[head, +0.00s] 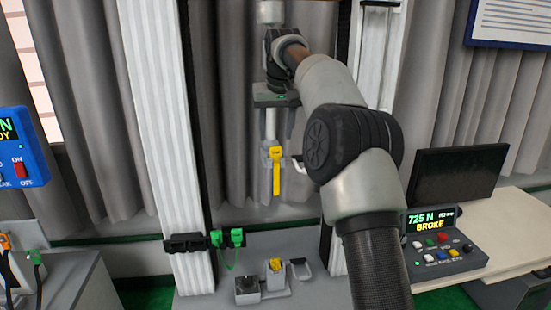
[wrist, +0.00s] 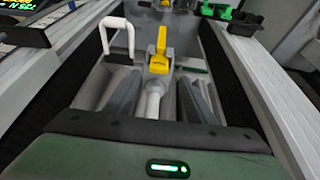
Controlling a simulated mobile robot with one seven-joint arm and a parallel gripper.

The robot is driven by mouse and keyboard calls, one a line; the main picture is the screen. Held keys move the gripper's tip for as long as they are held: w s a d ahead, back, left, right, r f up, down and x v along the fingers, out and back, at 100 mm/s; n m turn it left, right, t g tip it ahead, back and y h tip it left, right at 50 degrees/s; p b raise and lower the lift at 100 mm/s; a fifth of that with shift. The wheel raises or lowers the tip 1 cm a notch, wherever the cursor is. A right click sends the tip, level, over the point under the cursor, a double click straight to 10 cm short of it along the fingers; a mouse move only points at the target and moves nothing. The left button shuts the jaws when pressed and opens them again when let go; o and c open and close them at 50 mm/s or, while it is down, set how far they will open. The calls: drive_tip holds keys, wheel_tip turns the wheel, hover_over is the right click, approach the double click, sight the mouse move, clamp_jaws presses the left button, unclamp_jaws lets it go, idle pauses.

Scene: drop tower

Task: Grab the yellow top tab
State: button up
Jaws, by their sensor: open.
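The yellow top tab (head: 276,175) hangs upright from a grey upper grip, between the two white columns. It also shows in the wrist view (wrist: 161,42), beyond my fingers. A white bent handle (head: 300,163) sticks out beside the grip; it also shows in the wrist view (wrist: 117,27). My gripper (head: 277,122) is above the tab and apart from it, partly hidden by my arm. In the wrist view my open gripper (wrist: 157,98) has its grey fingers either side of a pale rod (wrist: 153,98) that leads to the grip.
A second yellow piece (head: 275,265) sits in the lower grip on the grey base. Green clips (head: 226,238) are on the left column (head: 165,130). A control box (head: 440,245) reading 725 N BROKE and a dark monitor (head: 455,175) stand on the right-hand table.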

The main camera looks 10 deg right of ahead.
sight(276, 147)
drive_tip(key=x, duration=0.5)
drive_tip(key=shift+d+f+b, duration=0.15)
drive_tip(key=shift+f+b, duration=0.05)
drive_tip(key=shift+b, duration=0.15)
drive_tip(key=c, duration=1.1)
drive_tip(key=shift+r, duration=0.1)
